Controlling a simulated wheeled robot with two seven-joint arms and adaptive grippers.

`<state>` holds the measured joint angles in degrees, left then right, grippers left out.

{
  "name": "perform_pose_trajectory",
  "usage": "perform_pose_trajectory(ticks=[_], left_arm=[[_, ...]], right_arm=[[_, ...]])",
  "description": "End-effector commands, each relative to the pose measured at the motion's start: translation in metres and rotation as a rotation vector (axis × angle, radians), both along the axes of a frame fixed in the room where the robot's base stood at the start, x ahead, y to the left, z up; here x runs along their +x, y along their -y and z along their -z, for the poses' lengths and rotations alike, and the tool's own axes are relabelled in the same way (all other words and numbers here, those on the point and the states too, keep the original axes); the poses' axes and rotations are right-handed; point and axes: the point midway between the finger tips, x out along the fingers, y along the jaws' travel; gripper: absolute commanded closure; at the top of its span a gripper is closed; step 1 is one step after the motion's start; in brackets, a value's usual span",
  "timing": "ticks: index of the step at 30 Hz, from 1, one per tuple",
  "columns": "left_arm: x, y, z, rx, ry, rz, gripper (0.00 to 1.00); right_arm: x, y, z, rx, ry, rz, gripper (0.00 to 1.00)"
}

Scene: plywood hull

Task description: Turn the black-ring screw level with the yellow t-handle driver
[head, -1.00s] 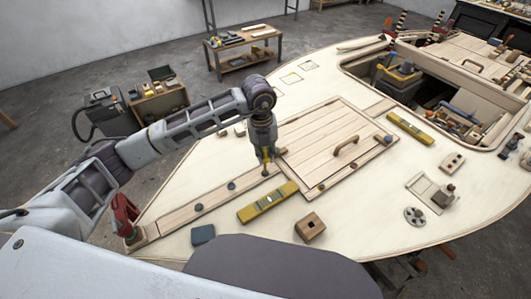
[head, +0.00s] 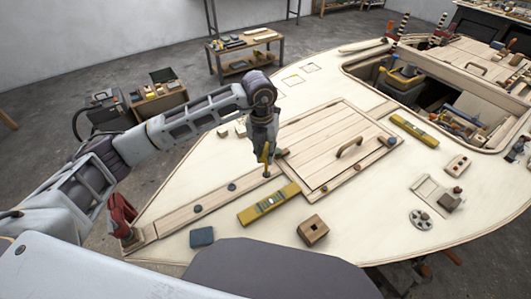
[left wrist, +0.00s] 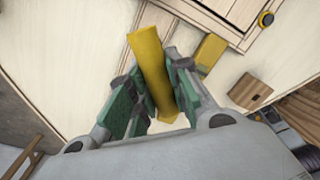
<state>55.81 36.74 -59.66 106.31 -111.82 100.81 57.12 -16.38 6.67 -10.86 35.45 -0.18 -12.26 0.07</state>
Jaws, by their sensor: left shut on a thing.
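The yellow t-handle driver (head: 266,153) stands roughly upright over the wooden strip on the deck. Its tip meets the strip near a dark spot, but the screw under it is too covered to make out a black ring. My left gripper (head: 265,150) is shut on the driver from above. In the left wrist view the yellow handle (left wrist: 150,62) lies between the green finger pads of the left gripper (left wrist: 155,105). Two other dark screw heads (head: 231,187) (head: 196,207) show along the strip. My right gripper is not in view.
A yellow spirit level (head: 269,204) lies just right of the driver. A wooden block with a hole (head: 312,232) and a blue-grey block (head: 202,237) lie nearer me. A hatch panel with a handle (head: 349,148) is behind.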

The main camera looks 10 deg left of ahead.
Motion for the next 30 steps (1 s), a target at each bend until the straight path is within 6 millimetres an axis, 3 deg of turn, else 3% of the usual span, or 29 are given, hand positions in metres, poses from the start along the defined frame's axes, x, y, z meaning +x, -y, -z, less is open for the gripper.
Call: perform_pose_trajectory(ticks=[1, 21, 30], left_arm=[[-0.001, 0.0, 0.002, 0.002, -0.003, 0.006, 1.0], [0.001, -0.003, 0.002, 0.002, -0.002, 0.37, 1.0], [0.0, -0.004, 0.001, 0.002, -0.002, 0.431, 1.0]], right_arm=[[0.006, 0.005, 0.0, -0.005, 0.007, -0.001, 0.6], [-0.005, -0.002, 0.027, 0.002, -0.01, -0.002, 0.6], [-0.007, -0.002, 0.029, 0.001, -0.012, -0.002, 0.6]])
